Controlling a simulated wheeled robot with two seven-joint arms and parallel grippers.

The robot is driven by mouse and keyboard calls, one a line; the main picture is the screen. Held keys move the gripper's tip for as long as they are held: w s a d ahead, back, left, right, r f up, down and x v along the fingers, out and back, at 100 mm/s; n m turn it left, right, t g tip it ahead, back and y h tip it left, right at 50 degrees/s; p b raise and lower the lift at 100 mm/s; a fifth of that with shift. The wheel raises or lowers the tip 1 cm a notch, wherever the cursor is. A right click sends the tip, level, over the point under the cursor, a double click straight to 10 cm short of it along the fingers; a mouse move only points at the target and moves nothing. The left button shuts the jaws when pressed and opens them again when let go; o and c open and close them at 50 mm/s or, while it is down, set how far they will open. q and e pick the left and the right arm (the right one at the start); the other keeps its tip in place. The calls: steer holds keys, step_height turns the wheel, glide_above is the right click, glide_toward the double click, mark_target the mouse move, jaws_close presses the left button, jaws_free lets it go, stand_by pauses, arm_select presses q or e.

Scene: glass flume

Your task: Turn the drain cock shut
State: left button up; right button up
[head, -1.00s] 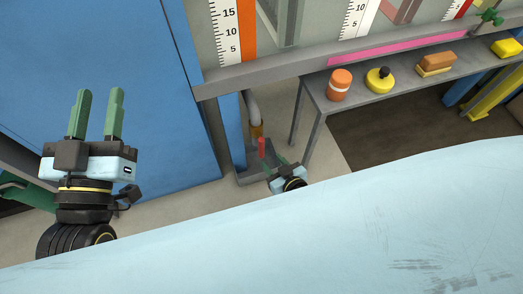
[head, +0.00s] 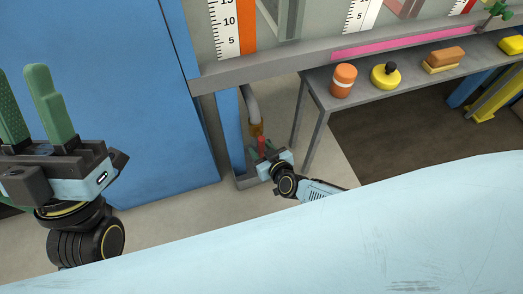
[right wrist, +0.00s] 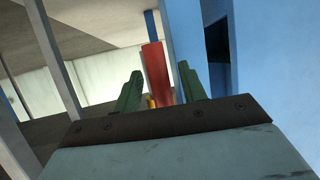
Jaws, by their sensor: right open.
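The drain cock has a red lever handle (head: 262,143) and a brass-coloured body (head: 256,129), at the end of a grey bent pipe below the flume. My right gripper (head: 265,152) is at the handle, partly hiding it in the head view. In the right wrist view the red handle (right wrist: 155,72) stands upright between the two green fingers (right wrist: 160,82), which are apart. Whether either finger touches it I cannot tell. A bit of brass (right wrist: 151,103) shows below. My left gripper (head: 32,105) is raised at the left, its green fingers apart and empty.
A grey tray (head: 244,182) lies on the floor under the cock. A blue post (head: 229,130) and large blue panel (head: 140,110) stand to its left. A grey bench (head: 318,90) to the right holds an orange jar (head: 343,80), a yellow knobbed object (head: 385,76) and a brown-and-yellow block (head: 444,60).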

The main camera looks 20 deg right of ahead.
jaws_close()
stand_by(0.3)
